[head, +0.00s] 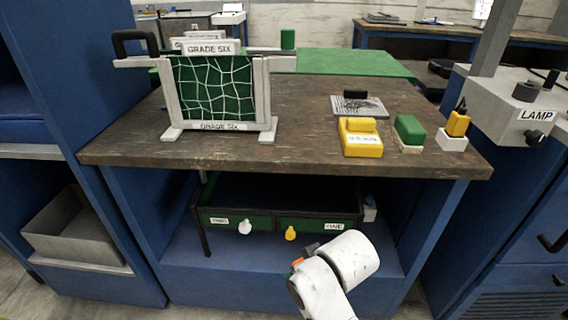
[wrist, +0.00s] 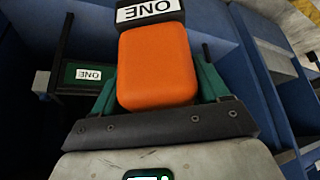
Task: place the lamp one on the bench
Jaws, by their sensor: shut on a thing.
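The lamp one (wrist: 155,70) is an orange block with a dark end that carries a white ONE label, upside down in the wrist view. My gripper (wrist: 160,85) is shut on it, with a green finger on each side. In the head view my white arm hangs low in front of the bench and hides most of the gripper; only a small orange patch shows beside it. The bench (head: 300,148) has a dark wooden top on a blue frame, above and behind my arm. The held lamp is below the bench top's level.
On the bench stand a GRADE SIX frame with a net (head: 212,90), a yellow block (head: 360,140), a green block (head: 409,130) and a small yellow-topped block (head: 455,130). The bench top's front middle is clear.

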